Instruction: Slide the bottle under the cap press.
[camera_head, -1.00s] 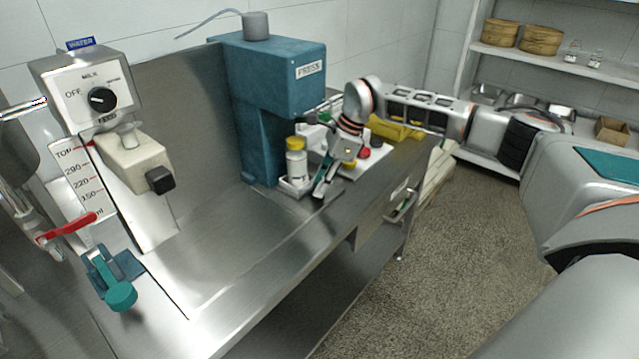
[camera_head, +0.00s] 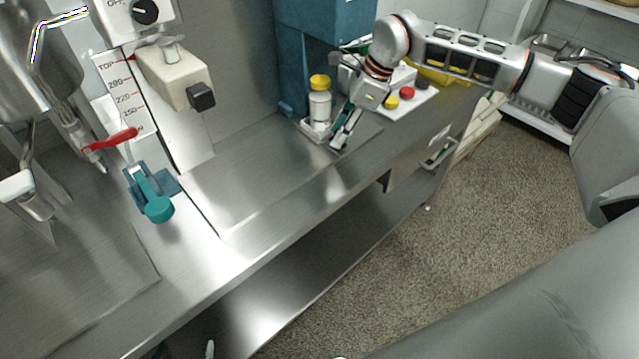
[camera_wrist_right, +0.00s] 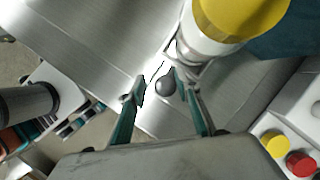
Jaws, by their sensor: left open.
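The white bottle (camera_head: 319,104) with a yellow cap stands upright in a small light holder (camera_head: 312,133), in front of the blue press (camera_head: 330,22). In the right wrist view the yellow cap (camera_wrist_right: 240,15) is at the top. A dark round knob (camera_wrist_right: 165,86) beside the holder lies between my right gripper's fingertips (camera_wrist_right: 157,80), which are apart; I cannot tell whether they touch it. In the head view my right gripper (camera_head: 343,135) is just right of the bottle. Only the fingertips of my left gripper (camera_head: 183,351) show at the bottom edge, apart.
A filling machine with a beige box (camera_head: 172,80) and a teal clamp (camera_head: 150,190) stand at left. The steel counter (camera_head: 255,185) between is clear.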

